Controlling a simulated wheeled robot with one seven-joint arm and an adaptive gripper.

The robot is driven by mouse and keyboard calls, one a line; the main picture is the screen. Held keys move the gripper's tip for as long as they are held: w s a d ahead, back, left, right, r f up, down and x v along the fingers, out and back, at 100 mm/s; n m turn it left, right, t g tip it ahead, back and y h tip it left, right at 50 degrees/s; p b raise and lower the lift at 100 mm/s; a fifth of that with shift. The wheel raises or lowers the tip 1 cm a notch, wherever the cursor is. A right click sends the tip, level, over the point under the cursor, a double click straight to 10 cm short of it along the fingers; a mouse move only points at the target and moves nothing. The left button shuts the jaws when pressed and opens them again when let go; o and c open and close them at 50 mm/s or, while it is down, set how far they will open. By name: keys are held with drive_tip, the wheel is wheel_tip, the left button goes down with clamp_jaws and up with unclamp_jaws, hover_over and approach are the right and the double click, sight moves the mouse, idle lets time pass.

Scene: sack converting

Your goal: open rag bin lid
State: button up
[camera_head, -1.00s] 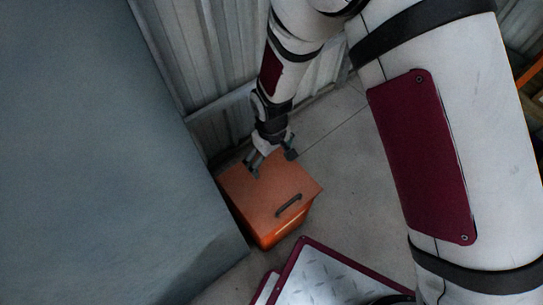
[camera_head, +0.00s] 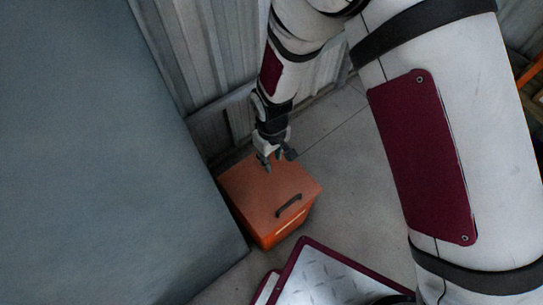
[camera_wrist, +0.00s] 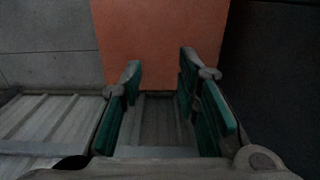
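The orange rag bin (camera_head: 268,238) stands on the floor with its flat lid (camera_head: 245,194) down. A dark bar handle (camera_head: 289,206) lies on the lid near its front right edge. My gripper (camera_head: 278,161) is at the lid's rear edge, away from the handle. Whether it touches the lid cannot be told. In the wrist view, my gripper (camera_wrist: 160,64) has its two green-padded fingers apart with nothing between them. The orange lid (camera_wrist: 160,30) fills the top middle there; the handle is not visible in that view.
A large grey-blue block (camera_head: 110,150) stands close to the bin's left side. A corrugated metal wall (camera_head: 205,60) rises behind the bin. Bare concrete floor (camera_head: 345,150) is free to the bin's right.

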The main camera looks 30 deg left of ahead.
drive_tip(key=o, duration=1.4)
drive_tip(key=shift+r, duration=0.1)
wheel_tip(320, 180, up, 12)
drive_tip(key=shift+f, duration=0.1)
